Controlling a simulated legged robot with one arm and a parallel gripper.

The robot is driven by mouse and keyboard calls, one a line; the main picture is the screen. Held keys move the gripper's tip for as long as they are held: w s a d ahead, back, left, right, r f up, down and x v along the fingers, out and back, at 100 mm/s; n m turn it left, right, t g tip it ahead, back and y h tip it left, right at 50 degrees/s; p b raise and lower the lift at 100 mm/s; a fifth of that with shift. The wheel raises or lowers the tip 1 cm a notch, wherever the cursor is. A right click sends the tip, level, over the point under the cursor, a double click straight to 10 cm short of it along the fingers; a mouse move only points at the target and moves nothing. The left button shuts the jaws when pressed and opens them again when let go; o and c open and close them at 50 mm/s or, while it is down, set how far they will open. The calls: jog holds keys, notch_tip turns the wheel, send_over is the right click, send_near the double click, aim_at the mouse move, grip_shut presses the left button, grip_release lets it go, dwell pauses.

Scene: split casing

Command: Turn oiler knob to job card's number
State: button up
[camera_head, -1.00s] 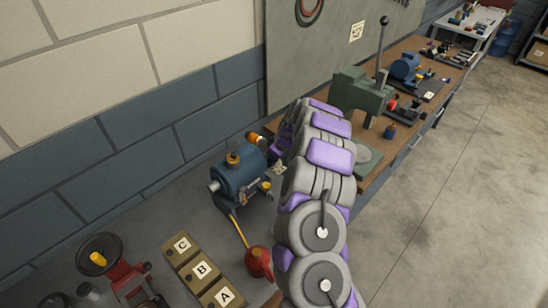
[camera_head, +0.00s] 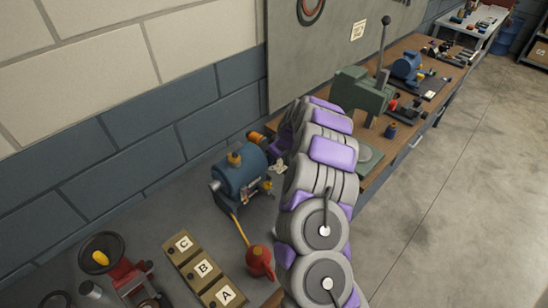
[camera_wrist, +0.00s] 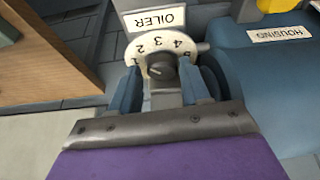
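The oiler knob (camera_wrist: 161,68) is dark and round. It sits on a white numbered dial (camera_wrist: 140,50) below the OILER label (camera_wrist: 168,20), which appears upside down in the wrist view. My gripper (camera_wrist: 160,78) has its two blue fingers on either side of the knob, with a visible gap, so it looks open around it. Which number the knob's mark points at is not clear.
A blue housing (camera_wrist: 270,75) lies close to the right of the fingers. In the head view the blue machine (camera_head: 240,178) stands on the bench, left of my arm. A red oil can (camera_head: 259,261) and lettered blocks (camera_head: 203,268) are nearer. A green press (camera_head: 362,92) stands behind.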

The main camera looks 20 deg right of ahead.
jog(key=v, duration=1.7)
jog(key=shift+r, duration=0.15)
jog(key=shift+d, duration=0.1)
